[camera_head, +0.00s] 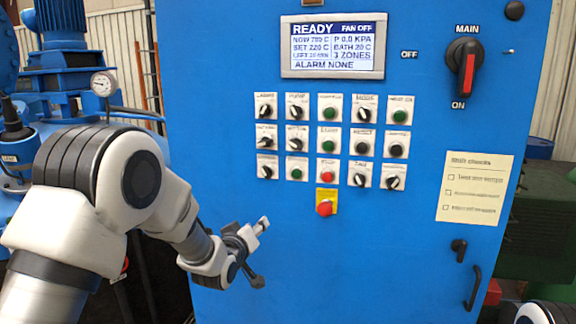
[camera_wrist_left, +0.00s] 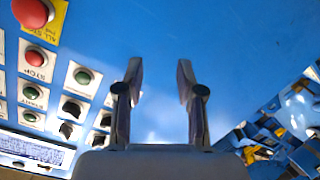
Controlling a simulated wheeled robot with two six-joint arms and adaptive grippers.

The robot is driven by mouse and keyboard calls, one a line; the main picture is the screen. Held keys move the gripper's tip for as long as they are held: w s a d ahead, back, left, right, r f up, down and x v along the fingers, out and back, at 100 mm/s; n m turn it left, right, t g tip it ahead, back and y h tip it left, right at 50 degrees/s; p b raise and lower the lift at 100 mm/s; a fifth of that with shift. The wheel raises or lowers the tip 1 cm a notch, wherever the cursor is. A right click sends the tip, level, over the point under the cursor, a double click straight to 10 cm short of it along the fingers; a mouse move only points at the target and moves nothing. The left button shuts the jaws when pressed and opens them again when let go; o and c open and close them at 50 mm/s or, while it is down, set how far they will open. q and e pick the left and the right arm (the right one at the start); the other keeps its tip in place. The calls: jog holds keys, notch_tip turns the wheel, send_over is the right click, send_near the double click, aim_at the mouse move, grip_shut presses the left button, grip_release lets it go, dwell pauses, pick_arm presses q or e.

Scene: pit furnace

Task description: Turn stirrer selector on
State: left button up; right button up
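The stirrer selector is one of the black selector knobs on the blue cabinet's button panel, but the labels are too blurred to tell which. Selector knobs show in the top row (camera_head: 265,109), the middle row (camera_head: 265,141) and the bottom row (camera_head: 393,182). In the left wrist view, black selectors (camera_wrist_left: 72,108) appear at the left, beside green buttons. My left gripper (camera_head: 262,253) is open and empty, below and left of the panel's buttons. Its two spread fingers show in the left wrist view (camera_wrist_left: 160,85), with only blue cabinet surface between them. My right gripper is out of view.
The display (camera_head: 333,46) reads READY, FAN OFF and ALARM NONE. A red stop button (camera_head: 324,208) on a yellow plate sits below the knobs. A red-handled main switch (camera_head: 467,70) and a paper checklist (camera_head: 474,188) are at the right.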

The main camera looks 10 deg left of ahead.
pick_arm(q)
notch_tip(320, 180, up, 8)
jog(key=t, duration=0.1)
jog(key=p, duration=0.2)
send_near(264, 173)
jog(key=w, duration=0.3)
jog(key=shift+t, duration=0.3)
jog(key=w, duration=0.2)
jog(key=w+p, duration=0.1)
jog(key=w, duration=0.1)
jog(key=w+p, duration=0.1)
jog(key=shift+w+d+f, duration=0.2)
jog(key=shift+w+d, duration=0.05)
jog(key=shift+w, duration=0.25)
jog(key=shift+s+a+r, duration=0.1)
jog(key=shift+s+a, duration=0.15)
jog(key=shift+s, duration=0.05)
jog(key=shift+w+d, duration=0.1)
jog(key=shift+w, duration=0.05)
grip_shut()
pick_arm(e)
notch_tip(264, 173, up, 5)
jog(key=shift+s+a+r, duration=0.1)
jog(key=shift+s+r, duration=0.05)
